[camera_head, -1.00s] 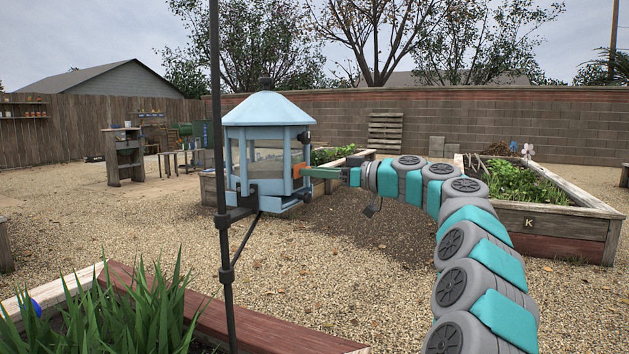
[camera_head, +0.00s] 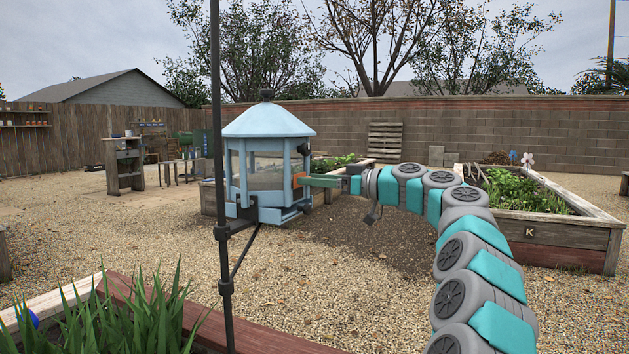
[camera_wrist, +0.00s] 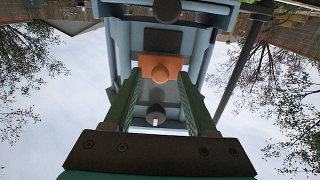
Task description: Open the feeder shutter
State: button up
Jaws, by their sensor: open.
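The light blue feeder (camera_head: 268,122) hangs on a dark pole at centre-left in the head view. In the wrist view my gripper (camera_wrist: 160,82) is open, one finger on each side of the knob, with gaps visible. Whether a fingertip touches the plate cannot be told.
The dark pole (camera_head: 222,255) and its brace stand at the feeder's left. A planted bed (camera_head: 250,335) lies in the foreground. Another raised bed (camera_head: 555,228) is at right, and one stands behind the feeder. Open gravel (camera_head: 130,240) lies between.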

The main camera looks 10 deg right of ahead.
jog(key=v, duration=0.7)
jog(key=shift+s+d+b, duration=0.2)
jog(key=shift+d+b, duration=0.05)
jog(key=shift+b, duration=0.05)
